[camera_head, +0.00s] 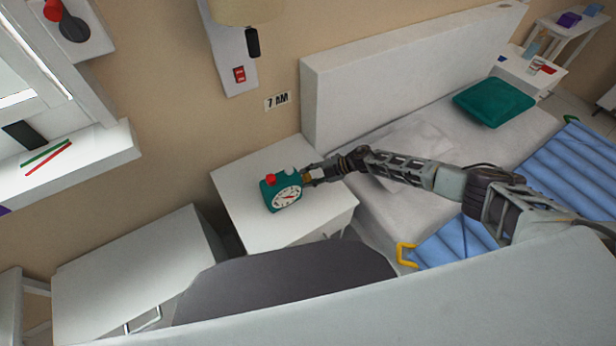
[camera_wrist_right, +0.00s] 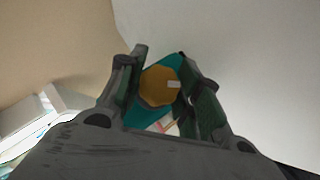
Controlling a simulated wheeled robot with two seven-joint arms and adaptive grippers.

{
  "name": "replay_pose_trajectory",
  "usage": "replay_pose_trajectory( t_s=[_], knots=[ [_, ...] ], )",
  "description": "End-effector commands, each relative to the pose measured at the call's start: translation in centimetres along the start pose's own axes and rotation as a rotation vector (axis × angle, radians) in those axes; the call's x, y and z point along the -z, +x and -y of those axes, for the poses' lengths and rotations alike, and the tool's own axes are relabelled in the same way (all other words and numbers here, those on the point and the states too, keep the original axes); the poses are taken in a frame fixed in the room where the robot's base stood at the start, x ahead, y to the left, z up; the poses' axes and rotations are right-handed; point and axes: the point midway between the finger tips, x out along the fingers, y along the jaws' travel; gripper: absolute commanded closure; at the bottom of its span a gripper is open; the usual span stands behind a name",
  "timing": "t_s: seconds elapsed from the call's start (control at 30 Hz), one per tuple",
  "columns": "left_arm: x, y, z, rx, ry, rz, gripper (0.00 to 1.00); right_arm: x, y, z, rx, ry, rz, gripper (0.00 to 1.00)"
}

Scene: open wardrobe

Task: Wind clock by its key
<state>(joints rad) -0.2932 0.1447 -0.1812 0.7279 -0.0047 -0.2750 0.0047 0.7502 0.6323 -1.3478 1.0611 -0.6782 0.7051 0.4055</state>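The clock (camera_head: 285,195) is a teal box with a round white dial and a red button on top. It stands on the white bedside table (camera_head: 250,170). My right gripper (camera_head: 309,175) reaches in from the right to the clock's right side. In the right wrist view the yellow key (camera_wrist_right: 158,86) sits between the two fingers of my right gripper (camera_wrist_right: 163,88), which appear closed on its sides. The teal clock body (camera_wrist_right: 145,115) shows behind the key. My left gripper is not in view.
A bed with a white headboard (camera_head: 400,70), a green pillow (camera_head: 493,101) and a blue cover (camera_head: 570,170) lies right of the table. A white cabinet (camera_head: 135,270) stands left.

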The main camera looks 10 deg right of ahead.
Motion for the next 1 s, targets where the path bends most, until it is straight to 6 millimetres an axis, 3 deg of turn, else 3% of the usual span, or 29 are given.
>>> replay_pose_trajectory(
  t_s=[0.03,0.17,0.67,1.0],
  knots=[
    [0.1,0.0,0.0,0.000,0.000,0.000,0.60,0.0,0.0,0.1,0.001,0.000,0.000,0.60],
    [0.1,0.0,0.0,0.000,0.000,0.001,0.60,0.0,0.0,0.1,0.001,0.000,0.000,0.44],
    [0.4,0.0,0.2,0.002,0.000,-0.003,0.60,0.0,-0.4,0.0,0.000,0.000,0.001,0.44],
    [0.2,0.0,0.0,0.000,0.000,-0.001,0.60,-0.1,-2.8,0.0,0.000,0.000,0.002,0.44]
  ],
)
